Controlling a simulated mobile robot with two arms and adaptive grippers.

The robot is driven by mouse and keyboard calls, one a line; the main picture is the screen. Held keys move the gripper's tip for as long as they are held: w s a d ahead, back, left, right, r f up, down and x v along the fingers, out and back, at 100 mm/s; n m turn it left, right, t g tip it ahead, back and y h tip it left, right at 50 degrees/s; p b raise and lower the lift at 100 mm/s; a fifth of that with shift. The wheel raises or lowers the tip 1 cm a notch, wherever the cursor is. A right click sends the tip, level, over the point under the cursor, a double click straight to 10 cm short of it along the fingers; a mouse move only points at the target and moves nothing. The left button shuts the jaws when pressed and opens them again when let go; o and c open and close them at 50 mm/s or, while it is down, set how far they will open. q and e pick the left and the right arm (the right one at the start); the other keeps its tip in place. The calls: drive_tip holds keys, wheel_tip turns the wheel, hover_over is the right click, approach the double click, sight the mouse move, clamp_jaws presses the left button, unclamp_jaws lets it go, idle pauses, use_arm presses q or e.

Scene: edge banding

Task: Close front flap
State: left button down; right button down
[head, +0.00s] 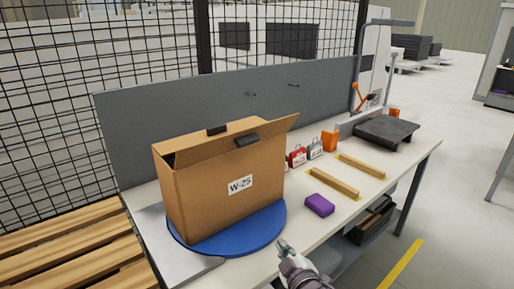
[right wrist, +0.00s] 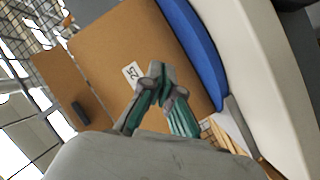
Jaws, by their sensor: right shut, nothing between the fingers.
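A brown cardboard box (head: 215,200) with a W-25 label stands on a blue turntable (head: 272,222). Its front flap (head: 275,130) stands up from the front top edge, leaning outward, with a dark clip (head: 246,141) on it. Another dark clip (head: 217,130) shows at the back top edge. My right gripper (head: 281,243) is shut and empty, low in front of the box and turntable. In the right wrist view the shut fingertips (right wrist: 158,77) appear before the box's front face (right wrist: 120,40), near the label; the flap (right wrist: 65,85) is at left. My left gripper is not in view.
A purple block (head: 320,205), wooden bars (head: 333,183), small red and grey items and an orange holder (head: 329,141) sit on the table (head: 375,212) to the right. A grey panel (head: 130,130) stands behind the box. A wooden pallet (head: 70,250) is at left.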

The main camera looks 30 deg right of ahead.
drive_tip(key=w+d+r+n+t, duration=0.3)
drive_tip(key=r+n+t, duration=0.15)
drive_tip(key=r, duration=0.45)
drive_tip(key=n+t+y, duration=0.5)
drive_tip(key=n+y, duration=0.2)
drive_tip(key=n, duration=0.2)
approach(252, 143)
drive_tip(key=p+x, duration=0.2)
drive_tip(key=x, duration=0.1)
drive_tip(key=p+x, duration=0.3)
drive_tip(key=shift+a+r+p, duration=0.1)
drive_tip(key=shift+r+p, duration=0.25)
drive_tip(key=shift+w+r, duration=0.1)
drive_tip(key=shift+w, duration=0.45)
drive_tip(key=shift+r, duration=0.1)
